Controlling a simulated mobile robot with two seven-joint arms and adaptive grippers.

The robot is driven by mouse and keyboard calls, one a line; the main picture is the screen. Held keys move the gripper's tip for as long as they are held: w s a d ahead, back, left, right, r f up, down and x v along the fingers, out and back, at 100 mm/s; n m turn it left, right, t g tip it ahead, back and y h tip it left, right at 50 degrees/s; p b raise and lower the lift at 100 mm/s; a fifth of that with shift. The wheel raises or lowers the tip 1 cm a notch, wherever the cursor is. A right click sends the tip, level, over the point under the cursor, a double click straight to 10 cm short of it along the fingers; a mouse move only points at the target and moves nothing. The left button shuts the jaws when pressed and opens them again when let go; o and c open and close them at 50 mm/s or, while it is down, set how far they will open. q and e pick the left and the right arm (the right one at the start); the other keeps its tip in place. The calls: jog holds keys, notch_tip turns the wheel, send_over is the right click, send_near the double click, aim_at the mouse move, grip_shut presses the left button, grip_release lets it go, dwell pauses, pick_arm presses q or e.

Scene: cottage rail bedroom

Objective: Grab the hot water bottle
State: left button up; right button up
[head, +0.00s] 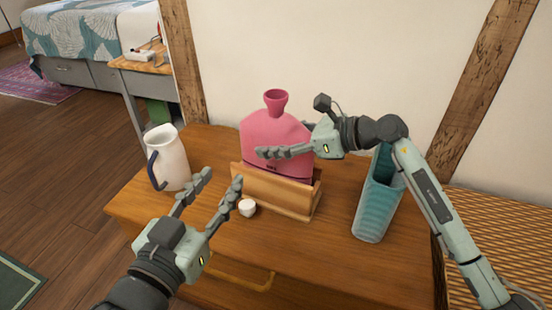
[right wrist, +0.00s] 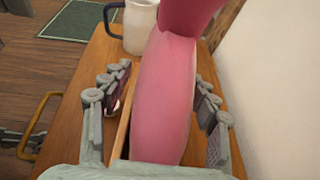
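The pink hot water bottle (head: 274,135) stands upright in a wooden holder (head: 270,192) on the dresser top, its funnel neck at the top. In the right wrist view the hot water bottle (right wrist: 167,95) stands between the two fingers of my right gripper (right wrist: 160,110), with a gap visible on each side. My right gripper (head: 285,150) reaches in from the right, one finger in front of the bottle; its other finger is hidden behind the bottle in the head view. My left gripper (head: 222,182) is open and empty, in front of the holder at the left.
A white pitcher (head: 170,160) with a dark blue handle stands at the left on the dresser (head: 330,262). A teal ribbed vase (head: 372,205) stands at the right, close under my right arm. A small white object (head: 247,208) lies before the holder. A wall rises behind.

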grip_shut()
jog(key=shift+r, duration=0.15)
jog(key=shift+r, duration=0.1)
